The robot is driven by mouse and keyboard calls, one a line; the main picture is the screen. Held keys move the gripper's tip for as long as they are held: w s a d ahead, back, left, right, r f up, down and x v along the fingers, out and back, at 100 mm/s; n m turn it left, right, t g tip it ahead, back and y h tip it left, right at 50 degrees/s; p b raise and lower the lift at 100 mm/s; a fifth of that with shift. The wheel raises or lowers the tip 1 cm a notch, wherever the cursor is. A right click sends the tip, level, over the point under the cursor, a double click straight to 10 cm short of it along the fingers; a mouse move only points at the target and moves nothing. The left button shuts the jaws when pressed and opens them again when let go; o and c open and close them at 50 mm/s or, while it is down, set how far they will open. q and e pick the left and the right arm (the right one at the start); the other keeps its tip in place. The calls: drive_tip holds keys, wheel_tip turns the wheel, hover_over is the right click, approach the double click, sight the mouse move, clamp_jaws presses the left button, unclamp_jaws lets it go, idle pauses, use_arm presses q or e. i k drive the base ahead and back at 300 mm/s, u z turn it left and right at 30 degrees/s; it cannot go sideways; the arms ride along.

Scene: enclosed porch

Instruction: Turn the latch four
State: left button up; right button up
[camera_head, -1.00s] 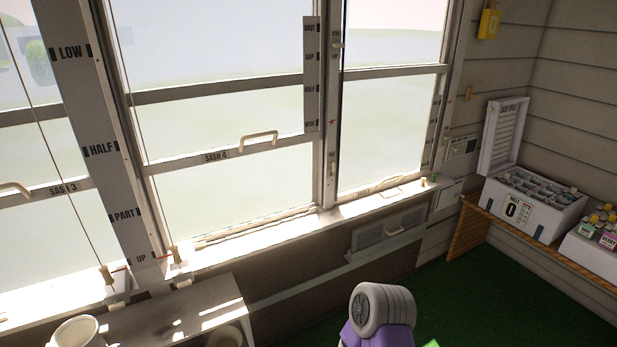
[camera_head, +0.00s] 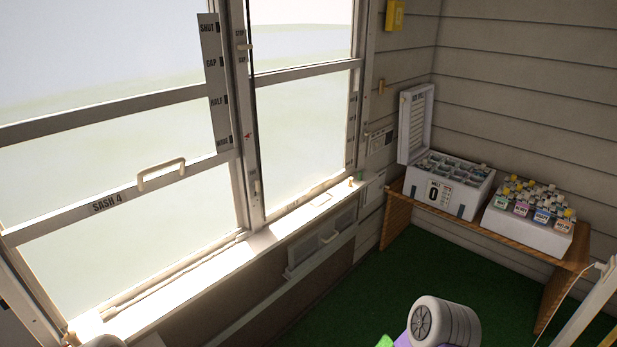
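Sash 4 (camera_head: 105,204) is the large window pane at the left, with its name on the lower rail. A pale pull handle (camera_head: 162,174) sits on that rail. The rail is well above the white sill (camera_head: 200,272). A level strip (camera_head: 214,85) beside the sash reads shut, gap, half and wide from top to bottom. I cannot make out a part marked as latch four; the sash's lower left corner is at the picture's edge and unclear.
A narrower window (camera_head: 305,130) stands right of sash 4. A wooden bench (camera_head: 395,215) at the right carries an open white case (camera_head: 460,199) marked 0 and a white tray (camera_head: 525,232) of small bottles.

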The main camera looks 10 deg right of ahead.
sight(256, 184)
drive_tip(key=z, duration=0.1)
drive_tip(key=i, duration=0.9)
drive_tip(key=u, duration=0.25)
